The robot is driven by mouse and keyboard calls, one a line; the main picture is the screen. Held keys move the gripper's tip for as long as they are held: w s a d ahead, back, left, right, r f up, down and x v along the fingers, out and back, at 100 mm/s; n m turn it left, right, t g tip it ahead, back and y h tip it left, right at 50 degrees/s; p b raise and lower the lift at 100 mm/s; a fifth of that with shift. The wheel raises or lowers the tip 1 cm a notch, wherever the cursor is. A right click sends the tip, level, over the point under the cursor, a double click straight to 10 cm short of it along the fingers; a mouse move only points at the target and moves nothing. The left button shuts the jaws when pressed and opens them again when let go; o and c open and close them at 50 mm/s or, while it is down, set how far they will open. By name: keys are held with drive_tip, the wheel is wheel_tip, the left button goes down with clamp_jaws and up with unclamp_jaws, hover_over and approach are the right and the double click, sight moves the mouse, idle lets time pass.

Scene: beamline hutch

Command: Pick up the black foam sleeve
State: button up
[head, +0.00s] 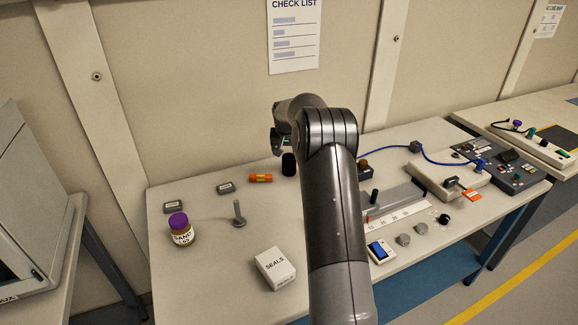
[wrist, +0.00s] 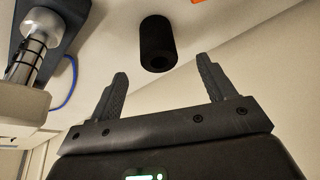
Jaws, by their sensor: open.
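The black foam sleeve (wrist: 157,43) is a short dark cylinder with a hole in its end. In the head view the sleeve (head: 289,164) stands on the table near the back, just left of my arm. My gripper (wrist: 160,84) is open and empty in the wrist view, with its two fingers apart. The sleeve is beyond the fingertips, roughly between them, and not touching them. In the head view my gripper (head: 277,146) is partly hidden by my arm, close above and left of the sleeve.
An orange cylinder (head: 260,178) lies just left of the sleeve. A purple-lidded sand jar (head: 181,230), a grey upright peg (head: 238,212) and a white seals box (head: 275,268) are on the left half. A blue cable (head: 430,156) and devices fill the right. The wall is close behind.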

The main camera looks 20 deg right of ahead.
sight(289, 165)
drive_tip(key=x, duration=1.1)
drive_tip(key=shift+s+d, duration=0.15)
drive_tip(key=shift+s, duration=0.1)
drive_tip(key=shift+c, duration=0.5)
drive_tip(key=c, duration=1)
drive_tip(key=shift+o, duration=0.2)
